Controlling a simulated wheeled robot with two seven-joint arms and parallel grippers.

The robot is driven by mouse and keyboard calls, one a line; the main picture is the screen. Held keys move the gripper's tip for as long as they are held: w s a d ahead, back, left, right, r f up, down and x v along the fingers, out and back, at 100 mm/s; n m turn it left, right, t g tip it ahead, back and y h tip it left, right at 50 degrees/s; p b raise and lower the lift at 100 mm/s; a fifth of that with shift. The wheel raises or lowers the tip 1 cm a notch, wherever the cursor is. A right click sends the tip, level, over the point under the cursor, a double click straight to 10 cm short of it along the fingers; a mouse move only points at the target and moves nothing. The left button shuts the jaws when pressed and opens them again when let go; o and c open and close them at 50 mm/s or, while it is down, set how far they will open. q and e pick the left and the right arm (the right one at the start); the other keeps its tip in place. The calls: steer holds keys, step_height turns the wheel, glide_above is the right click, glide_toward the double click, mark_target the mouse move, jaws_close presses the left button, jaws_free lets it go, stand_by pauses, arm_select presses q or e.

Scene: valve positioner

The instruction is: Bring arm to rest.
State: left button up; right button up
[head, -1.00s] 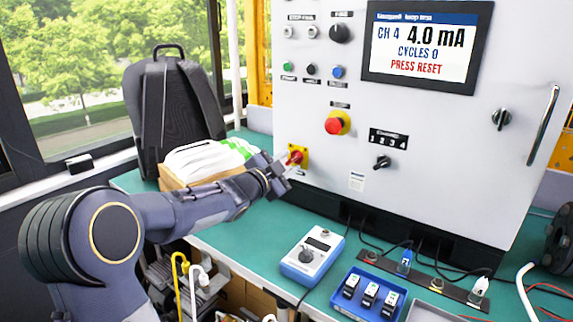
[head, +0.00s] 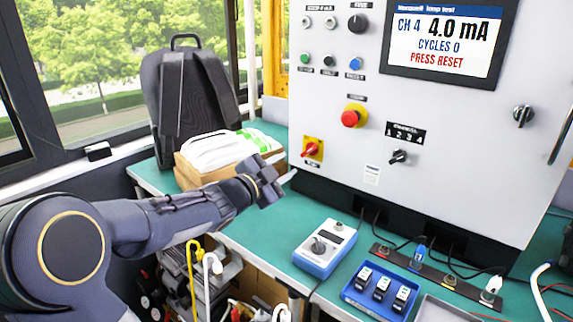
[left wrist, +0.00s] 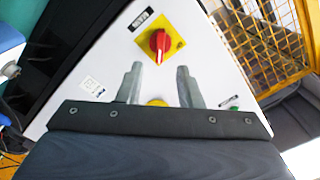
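My left arm comes in from the left in the head view. Its gripper (head: 268,190) is in the air over the green bench, in front of and below the red rotary switch (head: 311,149) on its yellow plate. In the left wrist view the two fingers (left wrist: 157,88) stand apart with nothing between them. The red switch (left wrist: 160,42) shows beyond the fingertips, apart from them. The white control panel (head: 420,120) carries a screen (head: 446,38) reading "CH 4 4.0 mA CYCLES 0 PRESS RESET". My right gripper is not in view.
A black backpack (head: 186,95) and a box with white packs (head: 215,152) stand behind my left arm. A blue-white meter (head: 325,247) and a blue tray (head: 380,291) with several modules lie on the bench (head: 262,228). A red emergency button (head: 351,117) juts from the panel.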

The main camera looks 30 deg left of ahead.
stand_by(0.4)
arm_select(q)
steer(key=s+d+f+n+g+h, duration=0.1)
steer(key=s+d+f+n+g, duration=0.4)
steer(key=s, duration=0.4)
steer(key=s+d+f+n+g, duration=0.3)
steer(key=s+d+f, duration=0.25)
steer(key=s, duration=0.45)
steer(key=s+d+f+n+g+h, duration=0.1)
steer(key=s+d+f+n+g, duration=0.4)
steer(key=s, duration=0.4)
step_height(320, 180, up, 18)
steer(key=d+m+p, duration=0.1)
steer(key=d+p, duration=0.1)
steer(key=p, duration=1.6)
steer(key=shift+s+t+h, duration=0.3)
steer(key=shift+s, duration=0.15)
steer(key=shift+f, duration=0.1)
